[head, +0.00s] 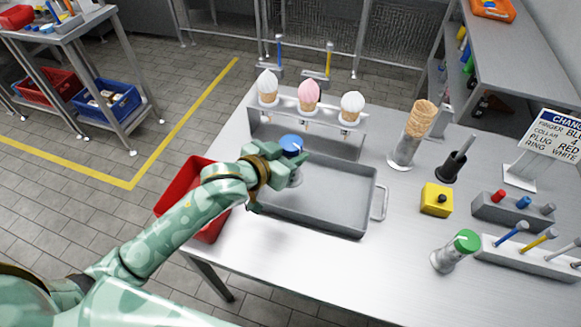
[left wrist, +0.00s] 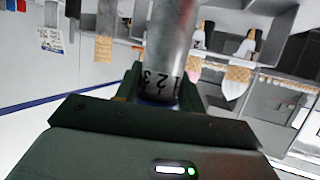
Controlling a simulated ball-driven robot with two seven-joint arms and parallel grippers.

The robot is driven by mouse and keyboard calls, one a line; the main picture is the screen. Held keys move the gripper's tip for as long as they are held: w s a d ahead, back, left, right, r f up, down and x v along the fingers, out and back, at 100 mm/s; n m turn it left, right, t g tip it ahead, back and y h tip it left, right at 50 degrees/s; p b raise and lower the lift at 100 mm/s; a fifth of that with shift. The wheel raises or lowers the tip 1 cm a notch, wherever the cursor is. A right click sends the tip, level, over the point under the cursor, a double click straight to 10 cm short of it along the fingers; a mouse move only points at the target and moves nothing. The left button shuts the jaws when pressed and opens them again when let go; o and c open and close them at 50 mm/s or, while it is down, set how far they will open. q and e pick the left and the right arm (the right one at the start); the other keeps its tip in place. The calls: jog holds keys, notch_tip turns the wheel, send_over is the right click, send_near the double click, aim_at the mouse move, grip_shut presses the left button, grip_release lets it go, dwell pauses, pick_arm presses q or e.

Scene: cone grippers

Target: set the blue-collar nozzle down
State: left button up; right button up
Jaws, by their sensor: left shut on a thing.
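The blue-collar nozzle shows a blue top (head: 291,144) and a grey metal body in the head view. My left gripper (head: 284,172) is shut on it, and the fingers hide part of its body. The nozzle is over the left end of the grey metal tray (head: 335,222); I cannot tell whether its lower end touches the tray. In the left wrist view the metal nozzle (left wrist: 170,45) stands between the fingers, with black digits and a thin blue band low on it. My right gripper is not in view.
A rack (head: 322,127) with three ice-cream cones stands behind the tray. A red bin (head: 205,230) is at the left, under my forearm. A green-capped cylinder (head: 455,250), a yellow block (head: 436,199) and tool holders stand at the right. Bare table lies in front of the tray.

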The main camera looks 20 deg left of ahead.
pick_arm(q)
jog(key=f, duration=0.1)
jog(key=w+f, duration=0.1)
jog(key=w+a+f+b, duration=0.1)
jog(key=shift+f, duration=0.3)
jog(key=shift+w+f, duration=0.35)
jog(key=shift+w, duration=0.05)
jog(key=f+b, duration=0.1)
jog(key=f, duration=0.1)
jog(key=f+b, duration=0.1)
jog(key=f, duration=0.1)
jog(key=shift+w+a+b, duration=0.25)
jog(key=shift+b, duration=0.1)
jog(key=shift+r, duration=0.1)
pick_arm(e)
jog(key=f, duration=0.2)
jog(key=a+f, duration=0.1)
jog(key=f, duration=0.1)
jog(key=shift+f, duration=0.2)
pick_arm(q)
jog(key=o, duration=1.3)
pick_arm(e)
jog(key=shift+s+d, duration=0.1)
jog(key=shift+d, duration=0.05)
